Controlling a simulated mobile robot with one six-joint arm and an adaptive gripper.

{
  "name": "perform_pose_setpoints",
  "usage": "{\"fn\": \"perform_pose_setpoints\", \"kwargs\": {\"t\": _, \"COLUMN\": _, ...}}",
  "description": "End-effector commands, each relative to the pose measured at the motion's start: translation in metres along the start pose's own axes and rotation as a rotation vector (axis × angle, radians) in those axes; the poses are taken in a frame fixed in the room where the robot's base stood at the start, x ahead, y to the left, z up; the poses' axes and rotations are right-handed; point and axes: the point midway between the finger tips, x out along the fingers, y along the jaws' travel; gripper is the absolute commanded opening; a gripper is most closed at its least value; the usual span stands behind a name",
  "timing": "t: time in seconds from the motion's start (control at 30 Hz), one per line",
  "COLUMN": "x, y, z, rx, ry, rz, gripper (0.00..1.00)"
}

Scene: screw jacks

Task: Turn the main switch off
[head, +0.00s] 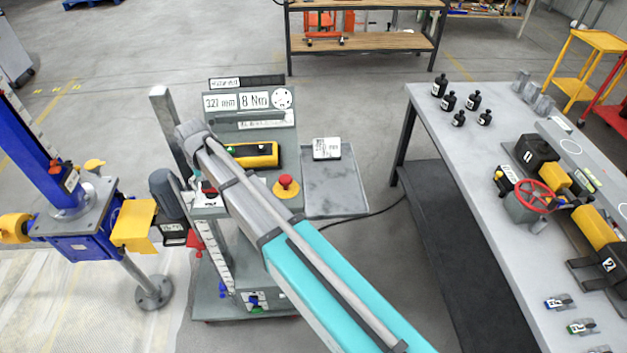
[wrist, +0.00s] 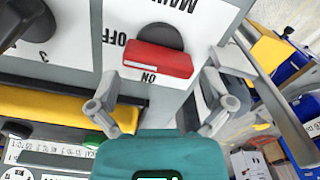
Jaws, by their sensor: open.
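The main switch (wrist: 158,60) shows in the wrist view as a red bar handle on a dark round base. Its white plate appears upside down, with OFF left of the handle and ON just below it. The handle lies nearly level in the picture, slightly tilted. My gripper (wrist: 161,88) is open, with one grey finger on each side below the handle and nothing between them. I cannot tell whether a finger touches the handle. In the head view my arm hides most of the gripper; a small red part (head: 208,188) shows beside it.
A yellow pendant (head: 252,155) and a red emergency button (head: 287,185) are close by on the console. A grey tray (head: 335,190) is to their right. A workbench (head: 470,150) with black bottles and a red handwheel stands right. A blue and yellow screw jack (head: 75,225) stands left.

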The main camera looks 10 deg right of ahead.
Motion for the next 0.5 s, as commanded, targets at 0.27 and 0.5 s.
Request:
{"fn": "perform_pose_setpoints", "kwargs": {"t": 0.27, "x": 0.001, "y": 0.0005, "z": 0.0163, "rx": -0.2, "ry": -0.028, "rz": 0.0, "gripper": 1.0}}
{"fn": "perform_pose_setpoints", "kwargs": {"t": 0.5, "x": 0.0007, "y": 0.0005, "z": 0.0123, "rx": -0.357, "ry": -0.025, "rz": -0.001, "gripper": 1.0}}
